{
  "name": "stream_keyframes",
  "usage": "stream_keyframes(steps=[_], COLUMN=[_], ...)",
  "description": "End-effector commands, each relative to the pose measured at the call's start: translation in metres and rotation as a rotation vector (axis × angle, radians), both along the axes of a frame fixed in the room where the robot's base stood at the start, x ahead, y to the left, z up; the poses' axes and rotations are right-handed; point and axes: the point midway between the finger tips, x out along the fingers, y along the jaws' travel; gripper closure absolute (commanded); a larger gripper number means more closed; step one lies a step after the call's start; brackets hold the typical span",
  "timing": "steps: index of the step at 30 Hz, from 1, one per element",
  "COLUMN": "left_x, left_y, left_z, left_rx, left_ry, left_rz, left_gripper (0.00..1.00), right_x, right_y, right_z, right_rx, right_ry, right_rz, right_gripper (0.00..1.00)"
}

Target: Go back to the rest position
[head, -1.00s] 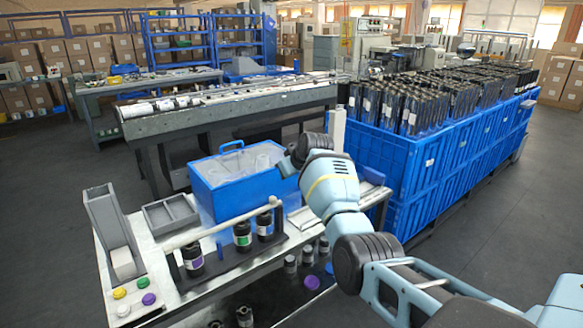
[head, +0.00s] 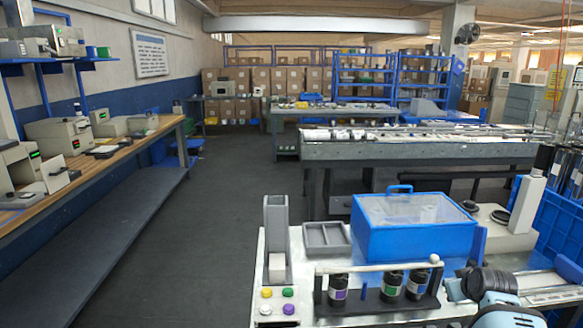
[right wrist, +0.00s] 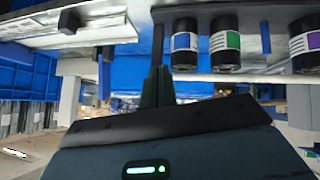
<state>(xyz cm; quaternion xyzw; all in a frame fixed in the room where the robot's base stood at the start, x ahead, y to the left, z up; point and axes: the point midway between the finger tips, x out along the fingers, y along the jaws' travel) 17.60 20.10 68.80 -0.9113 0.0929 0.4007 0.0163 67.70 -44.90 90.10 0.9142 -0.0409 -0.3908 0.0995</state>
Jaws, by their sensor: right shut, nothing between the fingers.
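My right arm shows at the lower right of the head view, beside the front right corner of the workbench (head: 390,318). Its fingers cannot be made out there. In the right wrist view my right gripper (right wrist: 158,88) points away with its dark fingers together and nothing between them. My left gripper is not in any view.
On the bench are a blue box with a clear lid (head: 415,240), a grey chute (head: 276,240), a grey tray (head: 327,238), coloured buttons (head: 289,309) and a bottle rack with a white bar (head: 375,267). Blue crates (head: 560,222) stand at right. The floor (head: 190,240) at left is clear.

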Motion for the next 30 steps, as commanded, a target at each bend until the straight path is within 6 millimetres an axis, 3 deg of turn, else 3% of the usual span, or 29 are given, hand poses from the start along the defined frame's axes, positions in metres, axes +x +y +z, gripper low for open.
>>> stream_keyframes(steps=[1,6,11,15,24,30], left_x=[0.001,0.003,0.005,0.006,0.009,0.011], left_y=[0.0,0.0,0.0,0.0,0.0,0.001], left_z=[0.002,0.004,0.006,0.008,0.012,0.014], left_rx=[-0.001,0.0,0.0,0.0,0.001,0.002], left_ry=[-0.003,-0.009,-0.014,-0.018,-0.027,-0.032], left_rz=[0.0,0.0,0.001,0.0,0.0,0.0], left_gripper=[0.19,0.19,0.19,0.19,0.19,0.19], right_x=[-0.016,-0.066,-0.122,-0.178,-0.311,-0.402], right_y=[0.006,0.03,0.058,0.086,0.155,0.202], right_z=[-0.024,-0.088,-0.138,-0.174,-0.219,-0.219], right_rx=[-0.018,-0.054,-0.067,-0.057,0.028,0.127], right_ry=[0.009,0.015,0.015,0.015,0.012,0.01], right_rz=[0.005,0.026,0.059,0.095,0.163,0.188], right_gripper=[1.0,1.0,1.0,1.0,1.0,1.0])
